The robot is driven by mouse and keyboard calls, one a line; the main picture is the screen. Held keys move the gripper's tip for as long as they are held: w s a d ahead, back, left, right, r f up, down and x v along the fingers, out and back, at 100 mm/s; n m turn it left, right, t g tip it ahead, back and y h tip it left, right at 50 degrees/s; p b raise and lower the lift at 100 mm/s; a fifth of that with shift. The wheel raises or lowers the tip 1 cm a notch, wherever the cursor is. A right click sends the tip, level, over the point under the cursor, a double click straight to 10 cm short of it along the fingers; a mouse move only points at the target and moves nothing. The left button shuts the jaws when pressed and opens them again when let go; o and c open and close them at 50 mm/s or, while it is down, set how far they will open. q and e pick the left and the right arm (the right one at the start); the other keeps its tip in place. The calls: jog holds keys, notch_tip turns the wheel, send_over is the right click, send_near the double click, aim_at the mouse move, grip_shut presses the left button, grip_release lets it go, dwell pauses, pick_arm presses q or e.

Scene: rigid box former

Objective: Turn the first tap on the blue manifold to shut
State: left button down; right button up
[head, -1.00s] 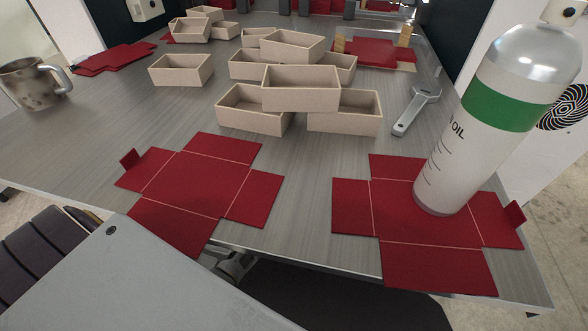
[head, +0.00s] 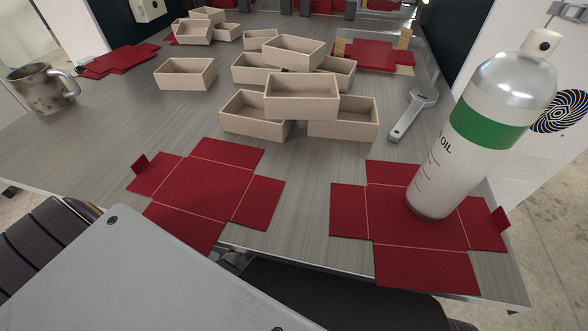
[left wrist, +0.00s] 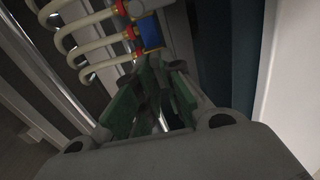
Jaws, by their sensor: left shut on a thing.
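The blue manifold (left wrist: 149,33) shows in part at the top of the left wrist view, with red-and-yellow collars and pale curved hoses (left wrist: 85,47) on its left. My left gripper (left wrist: 158,72) reaches up to just below the blue part. Its green-padded fingers are closed in on something small and dark, seemingly a tap of the manifold. The fingers hide most of it, so its angle and its place in the row cannot be told. The manifold and both grippers are out of the head view. My right gripper is in neither view.
In the head view a metal table (head: 310,165) holds stacked beige boxes (head: 300,97), flat red box blanks (head: 205,190), a wrench (head: 412,115), a mug (head: 42,88) and an oil bottle (head: 475,135). A pale post (left wrist: 283,65) stands right of the gripper in the wrist view.

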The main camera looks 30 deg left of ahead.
pick_arm(q)
jog(key=c, duration=1.5)
grip_release()
jog(key=shift+c, duration=0.2)
jog(key=shift+s, duration=0.2)
jog(key=v, duration=1.1)
jog(key=shift+s, duration=0.35)
jog(key=shift+d, duration=0.15)
